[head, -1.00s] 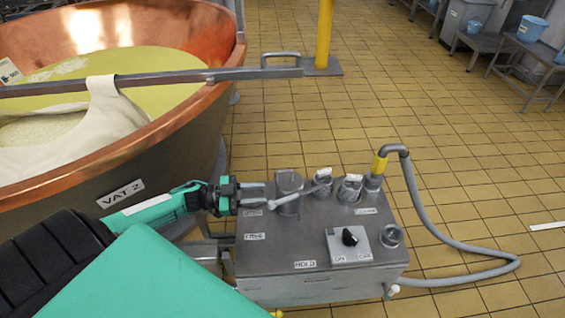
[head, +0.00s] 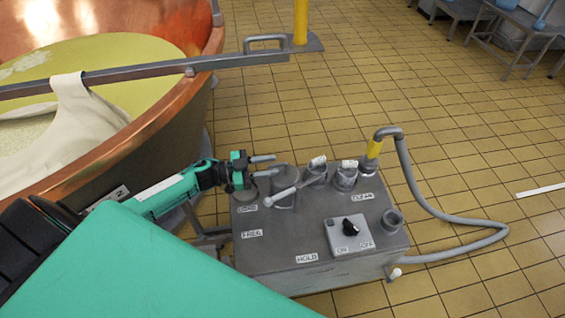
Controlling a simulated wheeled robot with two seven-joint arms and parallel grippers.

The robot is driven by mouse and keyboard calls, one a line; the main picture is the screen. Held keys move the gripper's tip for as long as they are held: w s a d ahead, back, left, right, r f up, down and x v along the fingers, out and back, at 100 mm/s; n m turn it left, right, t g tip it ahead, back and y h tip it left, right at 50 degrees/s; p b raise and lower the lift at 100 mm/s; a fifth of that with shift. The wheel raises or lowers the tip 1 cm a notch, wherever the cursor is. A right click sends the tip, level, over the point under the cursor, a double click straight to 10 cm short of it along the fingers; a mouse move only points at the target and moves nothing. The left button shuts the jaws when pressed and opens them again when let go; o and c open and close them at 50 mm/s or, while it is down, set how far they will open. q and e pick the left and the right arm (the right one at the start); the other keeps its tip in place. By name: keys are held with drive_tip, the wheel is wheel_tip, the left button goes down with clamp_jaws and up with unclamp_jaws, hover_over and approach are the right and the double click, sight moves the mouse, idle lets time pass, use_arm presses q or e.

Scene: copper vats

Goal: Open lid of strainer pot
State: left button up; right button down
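A grey metal machine box (head: 290,230) stands on the floor at centre. On its top are several short round fittings. The one at the back left, a grey capped cylinder (head: 283,180), appears to be the strainer pot with its lid shut. A pale lever (head: 292,190) slants across its front. My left gripper (head: 264,165) is at the pot's upper left, its two fingers pointing right with a gap between them. It is open and holds nothing. I cannot tell whether a fingertip touches the pot. My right gripper is not in view.
A copper vat (head: 145,125) with curd and cloth fills the left. A metal bar (head: 150,76) crosses it near a yellow post (head: 300,20). A grey hose (head: 412,185) loops right from the box. An on/off knob (head: 350,228) is on top.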

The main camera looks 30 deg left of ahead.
sight(284, 172)
use_arm(q)
drive_tip(key=shift+x, duration=2.35)
clamp_jaws()
